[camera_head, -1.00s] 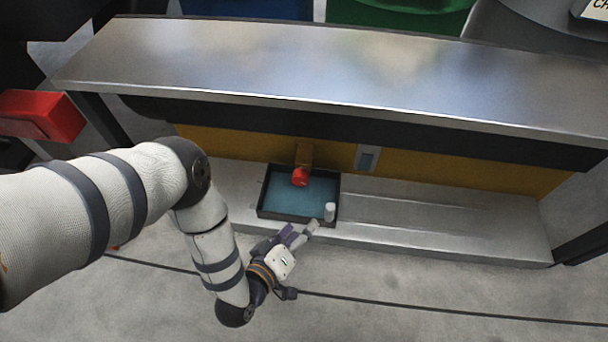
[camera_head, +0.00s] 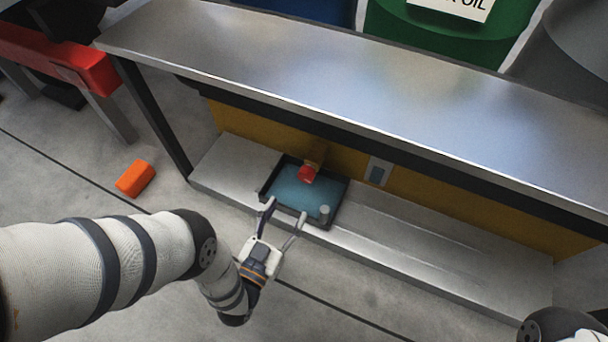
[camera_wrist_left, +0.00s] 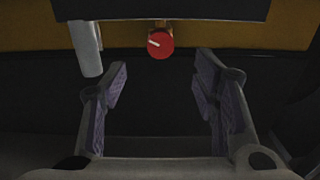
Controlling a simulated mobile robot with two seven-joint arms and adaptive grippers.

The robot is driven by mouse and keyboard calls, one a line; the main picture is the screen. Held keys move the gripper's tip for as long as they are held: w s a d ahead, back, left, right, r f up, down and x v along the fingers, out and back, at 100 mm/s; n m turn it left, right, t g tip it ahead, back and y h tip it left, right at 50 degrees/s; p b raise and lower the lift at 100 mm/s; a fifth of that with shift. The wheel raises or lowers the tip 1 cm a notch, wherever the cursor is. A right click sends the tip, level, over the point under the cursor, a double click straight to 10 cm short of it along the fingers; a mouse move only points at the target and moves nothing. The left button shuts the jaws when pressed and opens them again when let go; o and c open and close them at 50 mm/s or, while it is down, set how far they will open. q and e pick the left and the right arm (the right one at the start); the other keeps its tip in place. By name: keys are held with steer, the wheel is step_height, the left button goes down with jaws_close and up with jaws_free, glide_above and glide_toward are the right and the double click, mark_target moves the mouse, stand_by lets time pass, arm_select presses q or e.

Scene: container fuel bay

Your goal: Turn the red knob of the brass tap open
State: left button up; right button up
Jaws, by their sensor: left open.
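The red knob (camera_head: 306,174) sits on the front of the brass tap (camera_head: 316,154), which comes out of the yellow panel above a dark tray. In the left wrist view the round red knob (camera_wrist_left: 160,45) faces the camera, with a pale slanted mark on it, and a little brass (camera_wrist_left: 161,23) shows above it. My left gripper (camera_head: 286,212) is open and empty at the tray's front edge, apart from the knob. In the left wrist view the knob lies beyond and between the open fingers (camera_wrist_left: 160,80). My right gripper is not seen; only part of my right arm shows at lower right.
The dark tray (camera_head: 265,192) with a blue inside stands on the low metal step (camera_head: 225,168). A small pale cylinder (camera_head: 324,212) is at its front right. The steel bench top (camera_head: 330,70) overhangs the tap. An orange block (camera_head: 135,179) lies on the floor.

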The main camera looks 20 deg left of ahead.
mark_target(304, 179)
arm_select(q)
steer(key=w+b, duration=0.4)
steer(key=w, duration=0.7)
steer(key=shift+w+d, duration=0.15)
steer(key=shift+w, duration=0.15)
